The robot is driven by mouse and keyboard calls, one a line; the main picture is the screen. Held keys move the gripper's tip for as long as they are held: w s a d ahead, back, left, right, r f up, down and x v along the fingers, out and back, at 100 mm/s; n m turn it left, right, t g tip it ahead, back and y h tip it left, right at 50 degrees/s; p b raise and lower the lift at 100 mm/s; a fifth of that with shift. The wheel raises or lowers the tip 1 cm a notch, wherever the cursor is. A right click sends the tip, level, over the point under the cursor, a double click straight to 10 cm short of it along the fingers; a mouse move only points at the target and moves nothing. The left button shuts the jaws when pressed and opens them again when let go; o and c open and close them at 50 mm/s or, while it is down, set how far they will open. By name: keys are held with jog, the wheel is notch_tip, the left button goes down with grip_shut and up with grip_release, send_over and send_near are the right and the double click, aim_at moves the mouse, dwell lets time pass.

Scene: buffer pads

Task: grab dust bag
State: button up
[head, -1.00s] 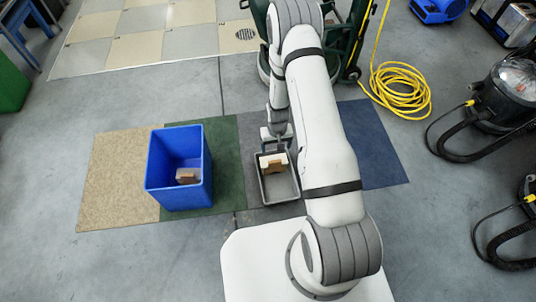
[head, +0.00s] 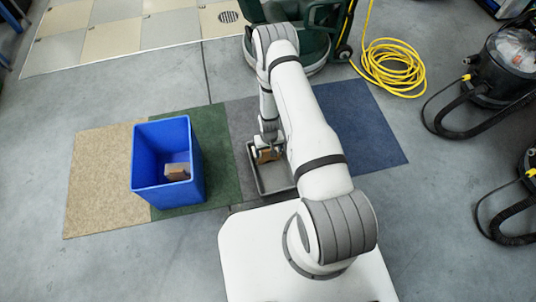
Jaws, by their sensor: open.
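A small brown and tan bag (head: 266,156), seemingly a dust bag, lies at the far end of a grey open tray (head: 281,190) in the head view. A second brown object (head: 177,171), like a bag, lies inside the blue bin (head: 143,178). My gripper (head: 264,151) is open and low at the far end of the tray, right at the first bag. The fingers overlap the bag in the picture; I cannot tell whether they touch it. My own arm covers the tray's right side.
Tan (head: 95,185), green (head: 222,172), grey and blue (head: 370,130) mats lie under the bin and tray. A green machine (head: 318,38) stands beyond, with a coiled yellow hose (head: 393,67) beside it. Black vacuums (head: 500,70) stand at right. The floor at left is clear.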

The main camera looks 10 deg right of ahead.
jog(key=shift+f, duration=0.2)
jog(key=c, duration=1.3)
